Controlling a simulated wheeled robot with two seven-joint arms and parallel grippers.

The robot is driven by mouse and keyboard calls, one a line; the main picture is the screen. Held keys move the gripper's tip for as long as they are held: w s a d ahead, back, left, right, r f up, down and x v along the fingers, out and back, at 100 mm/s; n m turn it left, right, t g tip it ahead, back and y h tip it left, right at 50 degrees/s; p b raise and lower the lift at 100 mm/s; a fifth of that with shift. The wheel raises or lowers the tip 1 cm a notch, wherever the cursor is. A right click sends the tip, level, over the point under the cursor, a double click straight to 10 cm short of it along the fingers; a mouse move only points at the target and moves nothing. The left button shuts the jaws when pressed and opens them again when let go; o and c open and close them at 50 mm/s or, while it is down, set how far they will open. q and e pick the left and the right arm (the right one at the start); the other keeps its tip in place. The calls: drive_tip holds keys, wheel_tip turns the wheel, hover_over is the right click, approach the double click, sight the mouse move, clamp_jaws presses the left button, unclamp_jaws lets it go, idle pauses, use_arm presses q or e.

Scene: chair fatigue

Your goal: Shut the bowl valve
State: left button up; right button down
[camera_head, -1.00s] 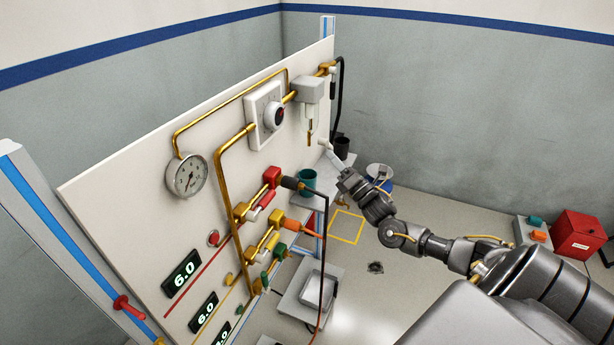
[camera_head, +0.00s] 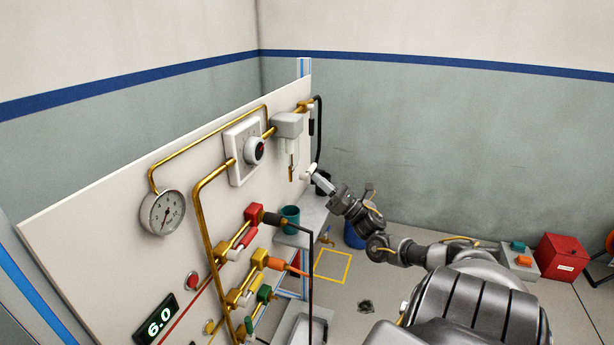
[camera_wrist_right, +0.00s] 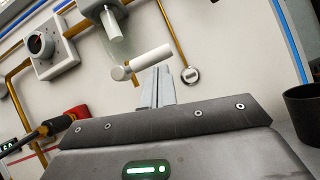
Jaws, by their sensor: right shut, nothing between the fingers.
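The filter unit (camera_head: 287,124) with its clear bowl (camera_head: 291,146) hangs high on the white panel, a brass stem (camera_head: 292,172) below it. A pale cylindrical handle (camera_head: 310,170) sticks out to the right of the bowl. In the right wrist view, this handle (camera_wrist_right: 146,61) lies slanted across the front of my fingertips. My right gripper (camera_head: 319,182) is shut and empty, its tips close to the handle. The shut fingers also show in the wrist view (camera_wrist_right: 157,84). I cannot tell whether they touch the handle. My left gripper is out of view.
A round dial (camera_head: 254,150) and a gauge (camera_head: 163,212) sit on the panel, joined by brass pipes. Red, orange and green valves (camera_head: 254,214) stick out lower down. A teal cup (camera_head: 290,218) stands on a shelf. A red box (camera_head: 563,258) is at the right.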

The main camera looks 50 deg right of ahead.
idle(0.7)
drive_tip(key=v, duration=1)
drive_tip(key=shift+s+f, duration=0.15)
drive_tip(key=shift+s, duration=0.2)
